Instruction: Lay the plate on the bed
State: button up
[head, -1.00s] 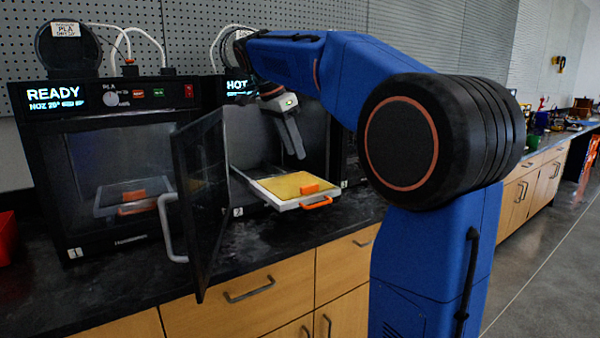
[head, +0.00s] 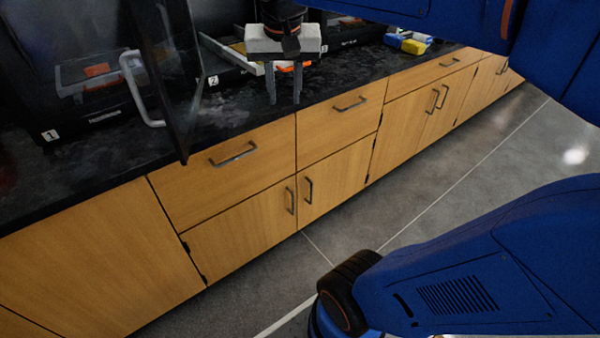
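My gripper (head: 284,95) points down over the counter's front edge, in front of printer 2. Its two grey fingers are apart, with nothing seen between them. Behind it a pale tray-like bed (head: 225,52) sticks out of printer 2, partly hidden by my gripper. I cannot tell whether the gripper touches anything.
A dark glass door (head: 170,75) with a grey handle stands open left of the bed. Printer 1 (head: 60,95) is behind it. A yellow and blue object (head: 408,43) lies on the black counter to the right. Wooden cabinets (head: 235,185) with metal handles front the counter.

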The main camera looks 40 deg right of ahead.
jog(key=s+a+f+n+t+y, duration=0.1)
jog(key=s+a+f+n, duration=0.1)
jog(key=s+f, duration=0.4)
jog(key=s+a+f+n, duration=0.2)
jog(key=s+f+n, duration=0.2)
jog(key=f, duration=0.4)
jog(key=shift+s+f+t+y, duration=0.4)
jog(key=shift+s, duration=0.45)
